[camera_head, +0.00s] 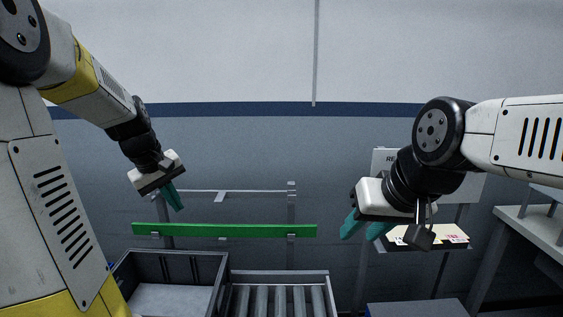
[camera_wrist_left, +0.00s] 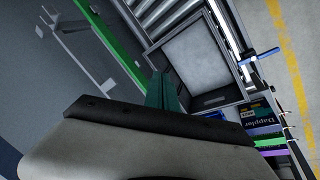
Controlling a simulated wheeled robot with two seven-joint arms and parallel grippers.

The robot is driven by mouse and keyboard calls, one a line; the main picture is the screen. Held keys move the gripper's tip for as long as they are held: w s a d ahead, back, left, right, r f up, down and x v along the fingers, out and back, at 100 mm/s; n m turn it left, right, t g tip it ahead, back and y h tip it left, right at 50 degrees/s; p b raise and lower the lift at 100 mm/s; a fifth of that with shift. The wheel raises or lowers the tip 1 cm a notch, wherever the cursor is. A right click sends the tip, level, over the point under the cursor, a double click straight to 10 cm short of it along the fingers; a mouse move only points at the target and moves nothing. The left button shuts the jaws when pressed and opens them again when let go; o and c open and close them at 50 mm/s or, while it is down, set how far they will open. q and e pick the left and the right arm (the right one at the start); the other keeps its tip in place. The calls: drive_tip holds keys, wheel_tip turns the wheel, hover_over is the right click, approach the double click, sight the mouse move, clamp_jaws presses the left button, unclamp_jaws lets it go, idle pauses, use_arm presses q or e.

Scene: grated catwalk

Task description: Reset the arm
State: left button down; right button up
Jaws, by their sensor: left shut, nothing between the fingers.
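My left gripper (camera_head: 173,199) hangs in the air at the left of the head view, its teal fingers together and pointing down. Nothing is between them. In the left wrist view its fingers (camera_wrist_left: 165,92) also show together, above a dark crate. My right gripper (camera_head: 365,230) is at the right of the head view, pointing down. Its two teal fingers stand apart with nothing seen between them. Neither gripper appears to touch anything.
A dark crate (camera_head: 222,272) stands low at the left, beside a roller conveyor (camera_head: 233,300). A green rail (camera_head: 240,230) runs behind them. A board (camera_head: 383,160) and a lit shelf (camera_head: 455,238) are behind my right arm. A grey bench (camera_head: 540,225) stands far right.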

use_arm(q)
drive_tip(key=s+d+r+m+t, duration=0.1)
drive_tip(key=s+d+m, duration=0.3)
drive_tip(key=s, duration=0.5)
drive_tip(key=s+d+r+m+t, duration=0.1)
drive_tip(key=s+d+r+m, duration=0.2)
drive_tip(key=s+d, duration=0.5)
drive_tip(key=shift+s+d+r+m+h, duration=0.35)
drive_tip(key=shift+s+m, duration=0.25)
drive_tip(key=shift+m, duration=0.2)
drive_tip(key=shift+s+a, duration=0.1)
drive_tip(key=shift+a, duration=0.1)
